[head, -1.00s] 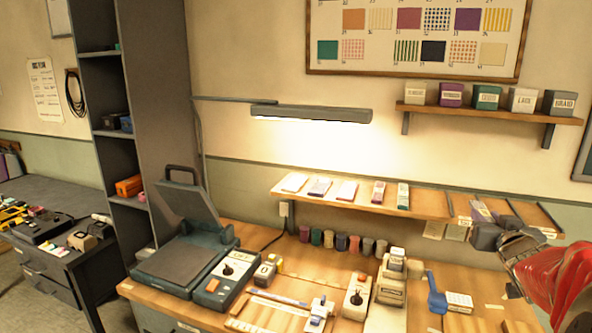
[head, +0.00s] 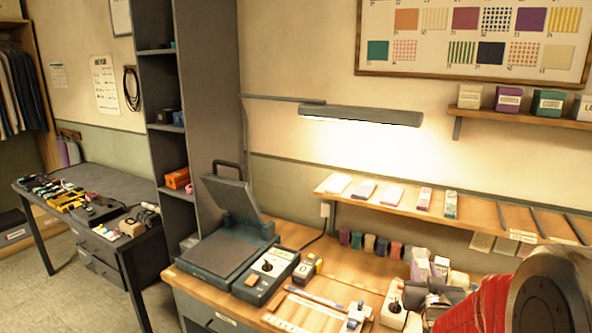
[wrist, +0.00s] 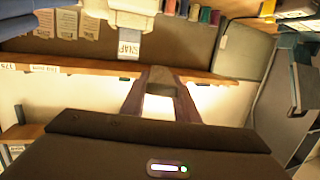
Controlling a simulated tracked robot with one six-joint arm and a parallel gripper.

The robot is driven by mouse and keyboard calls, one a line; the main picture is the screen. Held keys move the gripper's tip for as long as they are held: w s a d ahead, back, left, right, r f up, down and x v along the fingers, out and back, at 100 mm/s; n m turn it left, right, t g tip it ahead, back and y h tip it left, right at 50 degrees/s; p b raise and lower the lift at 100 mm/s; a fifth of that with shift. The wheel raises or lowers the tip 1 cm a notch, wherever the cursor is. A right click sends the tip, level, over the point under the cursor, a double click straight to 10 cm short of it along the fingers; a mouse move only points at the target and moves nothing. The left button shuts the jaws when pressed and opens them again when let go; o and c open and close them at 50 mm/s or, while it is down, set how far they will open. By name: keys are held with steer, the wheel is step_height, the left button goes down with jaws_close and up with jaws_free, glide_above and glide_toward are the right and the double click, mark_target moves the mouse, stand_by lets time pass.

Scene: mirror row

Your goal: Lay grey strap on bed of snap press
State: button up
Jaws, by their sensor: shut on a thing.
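My gripper (head: 436,293) is in front of the cream snap press (head: 441,268) on the bench in the head view, hiding much of it. In the wrist view, which looks upside down, the two dark fingers of my gripper (wrist: 160,100) are shut on a small greyish piece (wrist: 159,76), seemingly the grey strap. Only its end shows, and I cannot make it out in the head view. A cream device with a SNAP label (wrist: 130,46) stands just beyond the fingertips, apart from the piece as far as I can tell. The press bed is hidden.
A teal heat press (head: 228,245) stands open on the left of the bench (head: 290,236). Several thread spools (head: 369,243) line the back, below a wall shelf (head: 480,212) with samples. A knobbed cream box (head: 393,306) stands left of my gripper. A lamp (head: 360,115) hangs above.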

steer(key=a+f+n+y, duration=0.1)
steer(key=a+f+y, duration=0.1)
steer(key=a, duration=0.6)
steer(key=a+f+n+y, duration=0.1)
steer(key=a+f+y, duration=0.1)
steer(key=a+f, duration=0.3)
steer(key=a, duration=0.4)
steer(key=shift+w+f+n, duration=0.3)
steer(key=shift+w+n, duration=0.1)
steer(key=shift+s+a, duration=0.1)
